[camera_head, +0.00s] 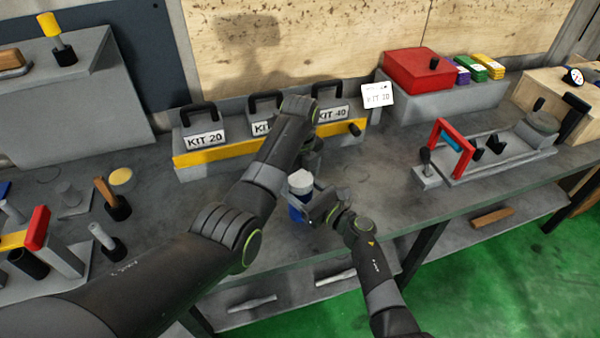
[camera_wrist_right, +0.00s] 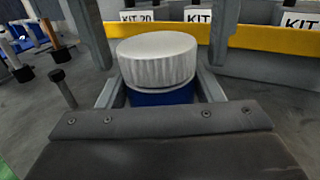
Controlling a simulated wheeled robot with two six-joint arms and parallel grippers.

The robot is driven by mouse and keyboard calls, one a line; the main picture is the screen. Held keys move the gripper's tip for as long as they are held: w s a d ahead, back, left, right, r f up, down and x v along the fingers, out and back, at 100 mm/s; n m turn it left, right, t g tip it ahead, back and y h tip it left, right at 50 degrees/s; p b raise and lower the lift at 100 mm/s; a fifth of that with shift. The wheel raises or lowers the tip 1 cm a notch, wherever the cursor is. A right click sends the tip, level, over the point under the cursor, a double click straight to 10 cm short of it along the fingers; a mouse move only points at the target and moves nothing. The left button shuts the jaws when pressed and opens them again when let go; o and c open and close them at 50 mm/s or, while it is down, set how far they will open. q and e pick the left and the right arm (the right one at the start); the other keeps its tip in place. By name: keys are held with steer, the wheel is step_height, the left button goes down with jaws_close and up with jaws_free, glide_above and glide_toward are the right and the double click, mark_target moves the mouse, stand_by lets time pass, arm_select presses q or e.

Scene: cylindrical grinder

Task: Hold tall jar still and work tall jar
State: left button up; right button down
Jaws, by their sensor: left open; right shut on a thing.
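The tall jar, with a ribbed white lid (camera_head: 300,180) and a blue body (camera_head: 296,214), stands upright near the table's front edge. My right gripper (camera_head: 312,207) is shut on its blue body, below the lid. In the right wrist view the lid (camera_wrist_right: 158,58) is in full view, with a strip of blue body (camera_wrist_right: 160,97) between the fingers. My left gripper (camera_head: 310,158) is open, just above and behind the lid, mostly hidden by its own arm in the head view. Two upright grey fingers, seemingly its own, flank the lid in the right wrist view (camera_wrist_right: 157,35).
A yellow-fronted rack (camera_head: 215,153) with several KIT boxes stands behind the jar. A red box (camera_head: 418,68) is at the back right, and a fixture with a red frame (camera_head: 452,148) is at right. Several handled tools (camera_head: 108,195) stand at left. Bare tabletop lies right of the jar.

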arm_select(q)
steer(key=c, duration=1)
steer(key=n, duration=0.3)
steer(key=shift+n, duration=0.4)
steer(key=n, duration=0.4)
steer(key=shift+n, duration=0.3)
steer(key=n, duration=0.4)
steer(key=shift+n, duration=0.3)
steer(key=n, duration=0.4)
steer(key=shift+r+n, duration=0.1)
steer(key=shift+n, duration=0.2)
steer(key=n, duration=0.4)
steer(key=shift+n, duration=0.3)
steer(key=n, duration=0.4)
steer(key=shift+n, duration=0.3)
steer(key=n, duration=0.4)
steer(key=shift+n, duration=0.3)
steer(key=n, duration=0.4)
steer(key=shift+n, duration=0.3)
steer(key=shift+r, duration=0.15)
steer(key=shift+r, duration=1)
